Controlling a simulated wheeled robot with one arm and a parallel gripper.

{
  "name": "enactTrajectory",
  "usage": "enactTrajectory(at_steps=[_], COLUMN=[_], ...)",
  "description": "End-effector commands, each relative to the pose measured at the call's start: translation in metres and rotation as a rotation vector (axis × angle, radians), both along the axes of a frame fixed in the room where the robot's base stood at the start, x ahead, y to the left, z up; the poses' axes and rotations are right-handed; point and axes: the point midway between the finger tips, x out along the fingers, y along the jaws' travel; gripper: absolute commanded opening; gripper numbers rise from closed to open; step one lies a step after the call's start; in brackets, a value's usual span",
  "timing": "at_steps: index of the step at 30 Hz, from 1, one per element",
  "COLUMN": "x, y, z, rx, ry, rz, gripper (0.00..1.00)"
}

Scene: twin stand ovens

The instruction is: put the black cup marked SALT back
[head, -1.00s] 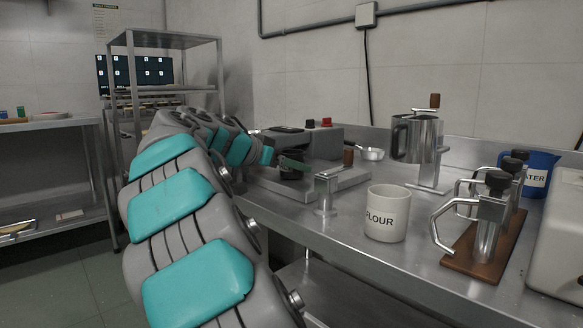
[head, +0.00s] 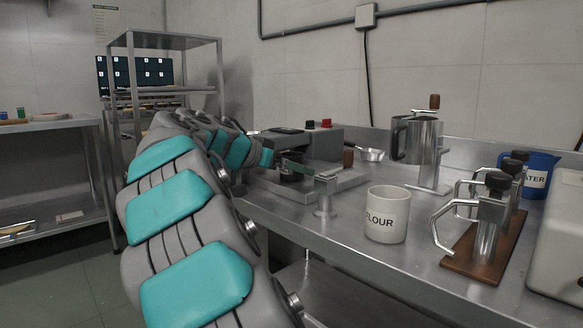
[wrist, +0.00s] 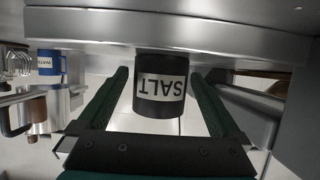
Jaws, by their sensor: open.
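The black cup marked SALT (wrist: 159,97) shows upside down in the wrist view, its base against a steel surface. In the head view the cup (head: 291,174) is small and partly hidden behind a green finger, by the grey machine. My gripper (wrist: 158,75) is open, with one green finger on each side of the cup. Gaps show between the cup and both fingers, so it is not gripped. In the head view my gripper (head: 293,166) reaches across from the left at the cup's height.
A white FLOUR cup (head: 387,214) stands nearer on the steel counter (head: 345,235). A short metal post (head: 325,194) is close to the right of my gripper. The grey machine (head: 322,146) stands behind. A blue WATER jug (head: 540,174) is at right.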

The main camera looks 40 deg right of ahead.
Motion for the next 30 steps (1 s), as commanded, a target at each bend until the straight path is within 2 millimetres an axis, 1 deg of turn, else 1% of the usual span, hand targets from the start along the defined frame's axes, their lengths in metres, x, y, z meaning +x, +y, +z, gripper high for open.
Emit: enactTrajectory(at_steps=[5,12,15,21,30], x=[-0.001,-0.004,-0.005,-0.007,-0.008], y=[0.026,0.073,0.088,0.106,0.109], z=[0.011,0.031,0.037,0.044,0.045], rx=[-0.003,-0.003,-0.003,-0.001,-0.001], ry=[-0.003,-0.003,-0.003,-0.002,-0.001], rz=[0.004,0.004,0.004,0.002,0.002], gripper=[1.00,1.00,1.00,1.00,1.00])
